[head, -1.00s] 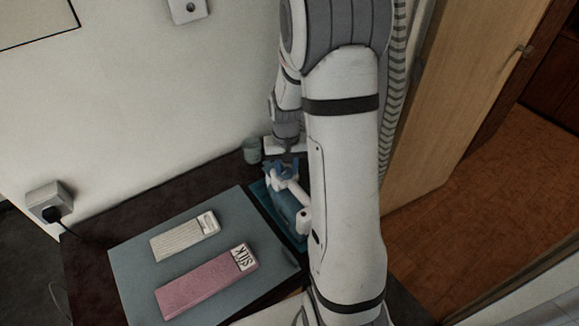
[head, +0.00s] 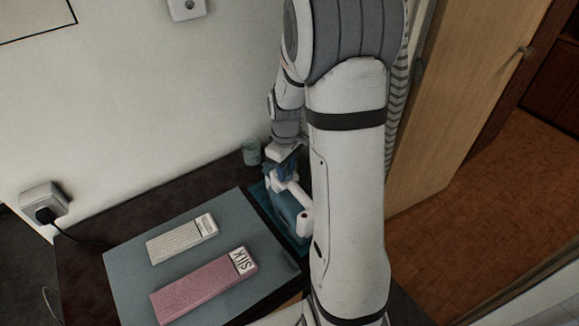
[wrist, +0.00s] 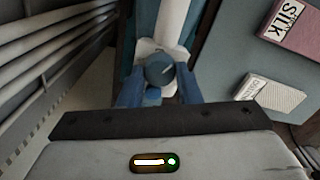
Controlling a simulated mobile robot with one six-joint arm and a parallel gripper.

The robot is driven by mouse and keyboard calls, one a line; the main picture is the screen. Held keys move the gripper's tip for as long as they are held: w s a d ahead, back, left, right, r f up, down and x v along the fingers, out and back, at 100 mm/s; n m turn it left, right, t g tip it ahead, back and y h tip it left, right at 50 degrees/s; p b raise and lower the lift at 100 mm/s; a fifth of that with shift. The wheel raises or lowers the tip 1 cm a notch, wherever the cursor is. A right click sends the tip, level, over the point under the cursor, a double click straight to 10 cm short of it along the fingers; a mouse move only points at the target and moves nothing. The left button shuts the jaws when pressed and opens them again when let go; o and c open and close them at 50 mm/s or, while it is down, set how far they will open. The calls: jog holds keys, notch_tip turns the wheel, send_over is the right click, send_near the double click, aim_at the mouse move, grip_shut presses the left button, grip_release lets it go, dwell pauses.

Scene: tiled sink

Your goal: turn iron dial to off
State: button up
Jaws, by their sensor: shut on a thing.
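The iron (head: 291,203) stands on a teal mat (head: 262,191) at the back of the dark table, partly hidden behind my arm in the head view. Its round blue-grey dial (wrist: 160,69) shows in the wrist view with a light pointer mark slanting up to the right. My gripper (wrist: 158,92) has its blue fingers on both sides of the dial and is shut on it. The gripper also shows from above the iron in the head view (head: 281,168). The dial's markings are too small to read.
A blue-grey board (head: 125,272) on the table bears a pink box marked SILK (head: 205,286) and a pale box (head: 182,239). A small cup (head: 251,153) stands near the wall. A plugged socket (head: 44,202) is at the left, a wooden door (head: 440,110) at the right.

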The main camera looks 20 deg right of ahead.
aim_at(287, 171)
jog(key=shift+s+f+n, duration=0.15)
jog(key=shift+s+n, duration=0.05)
jog(key=shift+n, duration=0.1)
dwell(0.4)
jog(key=o, duration=1)
jog(key=shift+w, duration=0.1)
notch_tip(287, 171, up, 8)
jog(key=shift+f, duration=0.2)
jog(key=shift+r, duration=0.25)
